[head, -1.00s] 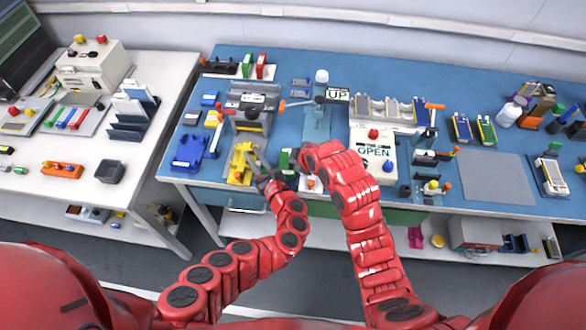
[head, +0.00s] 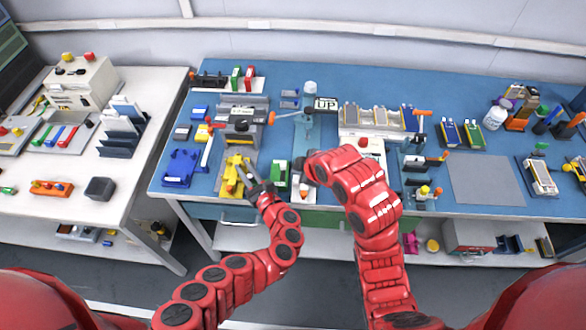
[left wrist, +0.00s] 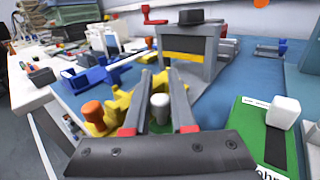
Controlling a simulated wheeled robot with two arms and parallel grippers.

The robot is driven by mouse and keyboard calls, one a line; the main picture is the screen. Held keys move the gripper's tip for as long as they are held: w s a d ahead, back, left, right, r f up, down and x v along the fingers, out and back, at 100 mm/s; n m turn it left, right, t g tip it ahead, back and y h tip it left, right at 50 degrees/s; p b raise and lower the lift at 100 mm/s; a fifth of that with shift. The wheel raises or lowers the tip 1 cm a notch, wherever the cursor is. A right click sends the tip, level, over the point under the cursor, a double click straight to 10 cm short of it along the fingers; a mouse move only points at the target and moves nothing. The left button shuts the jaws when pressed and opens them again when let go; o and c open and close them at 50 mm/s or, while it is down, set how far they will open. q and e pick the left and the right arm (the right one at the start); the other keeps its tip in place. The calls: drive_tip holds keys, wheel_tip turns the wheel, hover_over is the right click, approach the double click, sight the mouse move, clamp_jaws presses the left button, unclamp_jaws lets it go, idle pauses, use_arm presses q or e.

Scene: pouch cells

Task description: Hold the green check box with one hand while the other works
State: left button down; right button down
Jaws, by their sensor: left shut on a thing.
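The green check box (head: 279,174) lies near the front edge of the blue bench, right of the yellow fixture (head: 232,176). In the left wrist view the green box (left wrist: 262,138) shows at lower right, with a white block on top and a partly cut-off label. My left gripper (head: 254,176) is left of the green box, apart from it, by the yellow fixture. Its jaws are shut on a small white-topped peg (left wrist: 160,107), seen between the fingers. My right gripper (head: 302,170) is right of the green box; its fingers are hidden by my own arm.
A blue holder (head: 181,167) lies left of the yellow fixture. A flat grey mat (head: 485,180) at the right is bare.

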idle(0.4)
use_arm(q)
drive_tip(key=c, duration=0.7)
unclamp_jaws()
drive_tip(key=shift+o, duration=0.2)
